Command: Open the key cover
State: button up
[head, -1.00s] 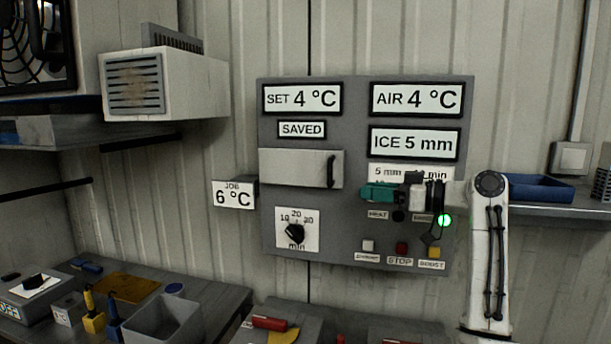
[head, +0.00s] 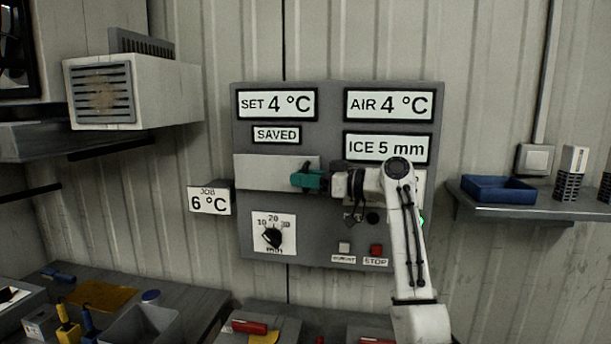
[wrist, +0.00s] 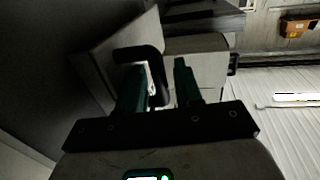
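The key cover (head: 268,172) is a pale grey flat plate on the dark grey control panel. It looks closed in the head view. In the wrist view the handle (wrist: 142,55) is a black bracket on the pale cover. My gripper (head: 304,179) has teal fingers and is at the right end of the cover. In the wrist view the two fingers (wrist: 160,83) are apart, with the handle's bar between them. I cannot tell whether either finger touches it.
The panel (head: 335,225) also carries displays, a timer dial (head: 272,236), and buttons such as the red STOP button (head: 377,250). A JOB 6 °C sign (head: 209,200) sticks out at its left. A shelf with a blue tray (head: 498,188) is at right. Benches lie below.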

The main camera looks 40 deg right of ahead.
grip_shut()
dwell(0.3)
dwell(0.4)
